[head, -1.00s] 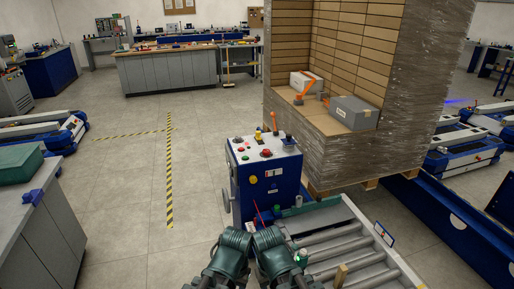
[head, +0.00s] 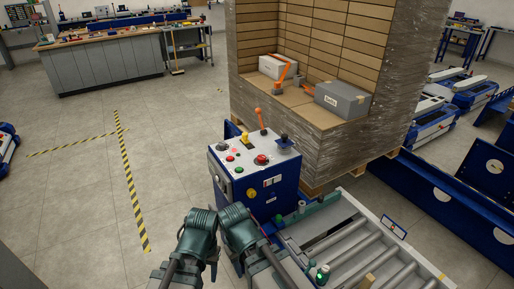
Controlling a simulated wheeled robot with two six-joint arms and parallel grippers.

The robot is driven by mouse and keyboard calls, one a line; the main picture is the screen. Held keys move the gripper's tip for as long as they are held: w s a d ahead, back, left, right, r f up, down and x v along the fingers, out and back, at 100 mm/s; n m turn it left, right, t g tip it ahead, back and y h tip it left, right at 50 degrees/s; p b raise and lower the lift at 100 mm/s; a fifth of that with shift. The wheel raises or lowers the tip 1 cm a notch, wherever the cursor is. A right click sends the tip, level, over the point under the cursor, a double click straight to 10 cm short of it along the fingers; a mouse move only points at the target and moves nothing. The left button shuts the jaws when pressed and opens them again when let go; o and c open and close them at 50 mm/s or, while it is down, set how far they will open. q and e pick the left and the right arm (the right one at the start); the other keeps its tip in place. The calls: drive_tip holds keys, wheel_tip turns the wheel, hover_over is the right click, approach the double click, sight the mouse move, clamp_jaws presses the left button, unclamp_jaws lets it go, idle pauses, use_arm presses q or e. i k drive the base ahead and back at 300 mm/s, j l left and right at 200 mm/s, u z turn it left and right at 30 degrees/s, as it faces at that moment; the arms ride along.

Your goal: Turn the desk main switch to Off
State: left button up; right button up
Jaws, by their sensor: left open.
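A roller conveyor (head: 345,242) runs right of the desk. A wrapped pallet load (head: 375,130) with boxes stands behind it. Blue lift carts (head: 430,110) are at the right. Floor with yellow-black tape (head: 130,185) is free on the left.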

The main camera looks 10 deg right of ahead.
sight(261, 158)
drive_tip(key=i+l, duration=0.15)
drive_tip(key=i, duration=0.2)
drive_tip(key=i+l+z, duration=0.1)
drive_tip(key=i, duration=0.25)
drive_tip(key=i+l, duration=0.4)
drive_tip(key=l, duration=0.2)
